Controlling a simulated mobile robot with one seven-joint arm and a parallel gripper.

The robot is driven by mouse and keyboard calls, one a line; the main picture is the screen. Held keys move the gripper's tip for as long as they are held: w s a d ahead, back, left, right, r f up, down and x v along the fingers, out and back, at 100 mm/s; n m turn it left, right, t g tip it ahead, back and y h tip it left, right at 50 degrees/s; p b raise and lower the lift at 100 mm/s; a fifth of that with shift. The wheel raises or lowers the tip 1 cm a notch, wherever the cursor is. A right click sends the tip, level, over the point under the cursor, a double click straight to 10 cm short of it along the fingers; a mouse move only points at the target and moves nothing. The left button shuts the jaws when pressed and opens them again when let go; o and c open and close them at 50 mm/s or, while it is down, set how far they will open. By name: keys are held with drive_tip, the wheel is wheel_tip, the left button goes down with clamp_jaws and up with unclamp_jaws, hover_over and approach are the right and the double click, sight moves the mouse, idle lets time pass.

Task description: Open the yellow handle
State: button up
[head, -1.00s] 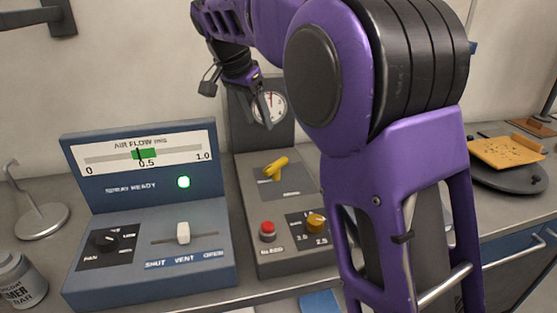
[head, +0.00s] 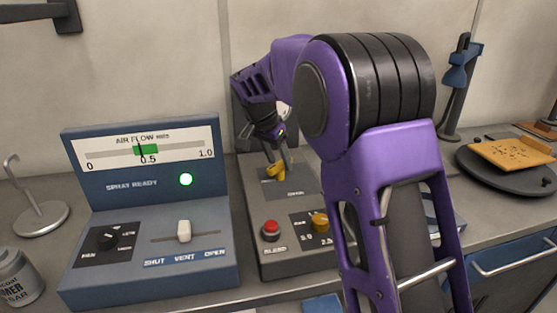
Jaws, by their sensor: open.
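The yellow handle (head: 276,172) sits on the upper part of a grey control box, above a partly readable label. It is set at a slant, its upper part partly covered by my gripper. My gripper (head: 274,156) points down at the handle from above, with its fingers at or just over the handle's top. The jaws are open. I cannot tell whether a finger touches the handle. The grey control box (head: 257,210) also carries a red button (head: 271,230) and a yellow-orange knob (head: 319,221). The dial gauge behind is mostly hidden by my arm.
A blue air-flow panel (head: 75,200) with a white slider (head: 184,230) and a lit green lamp (head: 186,180) stands to the left. A metal hook stand (head: 40,218) is at far left. A dark round plate (head: 480,178) with a tan board (head: 510,152) lies at right.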

clamp_jaws()
drive_tip(key=shift+n, duration=0.4)
drive_tip(key=n+y, duration=0.1)
drive_tip(key=n, duration=0.1)
drive_tip(key=n+t, duration=0.1)
drive_tip(key=n, duration=0.1)
drive_tip(key=shift+s+d+r+n+y, duration=0.1)
drive_tip(key=shift+d+n+y, duration=0.1)
drive_tip(key=shift+n+y, duration=0.15)
drive_tip(key=n+y+p, duration=0.1)
drive_tip(key=n+p, duration=0.1)
drive_tip(key=n, duration=0.1)
drive_tip(key=shift+n+y, duration=0.25)
drive_tip(key=shift+y, duration=0.1)
drive_tip(key=shift+n+p, duration=0.3)
drive_tip(key=shift+n, duration=0.4)
drive_tip(key=shift+y, duration=0.3)
